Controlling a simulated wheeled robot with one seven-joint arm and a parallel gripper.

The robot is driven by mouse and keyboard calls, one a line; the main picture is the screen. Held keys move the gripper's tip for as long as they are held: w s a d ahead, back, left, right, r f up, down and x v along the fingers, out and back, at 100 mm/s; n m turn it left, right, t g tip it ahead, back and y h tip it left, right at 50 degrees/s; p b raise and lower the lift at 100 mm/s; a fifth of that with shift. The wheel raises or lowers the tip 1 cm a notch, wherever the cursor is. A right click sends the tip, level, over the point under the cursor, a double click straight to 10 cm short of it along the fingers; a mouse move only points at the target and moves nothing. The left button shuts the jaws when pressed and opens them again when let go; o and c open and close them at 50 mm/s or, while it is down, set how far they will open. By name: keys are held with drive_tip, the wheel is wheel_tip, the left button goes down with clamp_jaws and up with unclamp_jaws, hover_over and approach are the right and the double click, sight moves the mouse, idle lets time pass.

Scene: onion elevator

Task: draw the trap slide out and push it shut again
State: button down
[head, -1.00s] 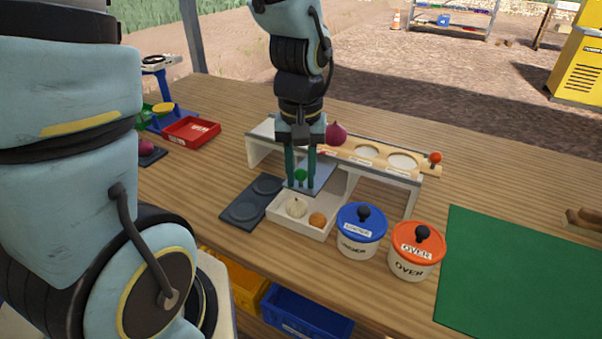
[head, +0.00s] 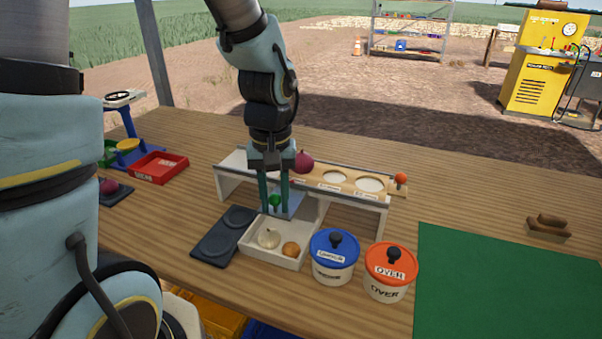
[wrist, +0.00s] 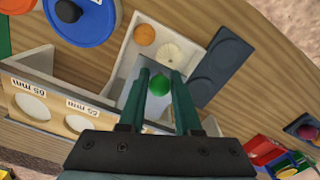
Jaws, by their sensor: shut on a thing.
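The trap slide is a thin grey plate (head: 292,203) with a green knob (head: 274,200). It sticks out from under the sizing rack (head: 372,203), over the back part of a white tray (head: 258,250). My gripper (head: 274,208) points down with its two fingers closed around the knob. In the wrist view, the green knob (wrist: 159,84) sits between the fingers and the plate (wrist: 138,98) lies beneath. A red onion (head: 303,161) is on top of the rack, just behind my gripper. How far the plate reaches under the rack is hidden.
The tray holds a white onion (head: 268,238) and an orange-brown one (head: 291,249). A blue-lidded pot (head: 334,260) and an orange-lidded pot (head: 388,275) stand to its right. A dark two-ring pad (head: 222,238) lies left. The green mat (head: 500,285) is bare.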

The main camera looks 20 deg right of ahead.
drive_tip(key=shift+w+d+p, duration=0.45)
drive_tip(key=shift+w+d, duration=1.75)
drive_tip(key=shift+w, duration=0.2)
drive_tip(key=c, duration=0.5)
unclamp_jaws()
drive_tip(key=shift+r, duration=0.1)
drive_tip(key=shift+r+p, duration=2.55)
drive_tip(key=shift+r, duration=0.45)
drive_tip(key=shift+a, duration=0.1)
